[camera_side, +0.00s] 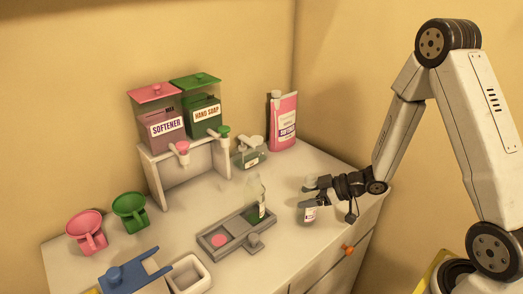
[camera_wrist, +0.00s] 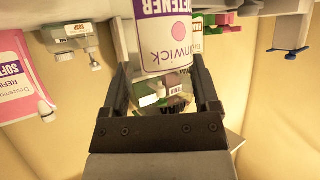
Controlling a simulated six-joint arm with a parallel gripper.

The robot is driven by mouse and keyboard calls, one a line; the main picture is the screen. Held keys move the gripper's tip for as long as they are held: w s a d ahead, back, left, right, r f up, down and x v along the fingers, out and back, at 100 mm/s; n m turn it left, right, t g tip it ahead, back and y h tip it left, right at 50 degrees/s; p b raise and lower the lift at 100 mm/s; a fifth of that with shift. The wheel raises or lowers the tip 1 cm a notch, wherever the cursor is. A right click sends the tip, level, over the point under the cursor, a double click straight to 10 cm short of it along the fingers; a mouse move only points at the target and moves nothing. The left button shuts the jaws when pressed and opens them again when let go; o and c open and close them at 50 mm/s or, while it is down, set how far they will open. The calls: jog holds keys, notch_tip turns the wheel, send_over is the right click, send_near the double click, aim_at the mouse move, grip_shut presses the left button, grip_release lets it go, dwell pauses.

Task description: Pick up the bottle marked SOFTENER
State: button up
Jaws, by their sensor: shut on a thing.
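The small clear bottle marked SOFTENER (camera_side: 310,213) is upright at the right part of the counter in the side view. Its white label with a pink dot (camera_wrist: 164,38) fills the top middle of the wrist view. My gripper (camera_side: 312,192) is shut on the bottle, with one dark finger on each side of it in the wrist view (camera_wrist: 163,92). I cannot tell whether the bottle's base touches the counter. A second clear bottle (camera_side: 257,198) stands at the green end of the grey tray (camera_side: 222,226), left of my gripper. The tray's pink spot (camera_side: 219,240) is bare.
Pink SOFTENER (camera_side: 166,128) and green HAND SOAP (camera_side: 206,115) dispensers stand on a white rack. Behind are a pink pouch (camera_side: 283,122) and a grey-green container (camera_side: 250,153). Pink (camera_side: 88,231) and green (camera_side: 130,212) cups, a blue holder (camera_side: 133,273) and white box (camera_side: 189,275) stand at left front.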

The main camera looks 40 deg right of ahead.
jog(key=shift+r, duration=0.15)
jog(key=shift+r, duration=4.8)
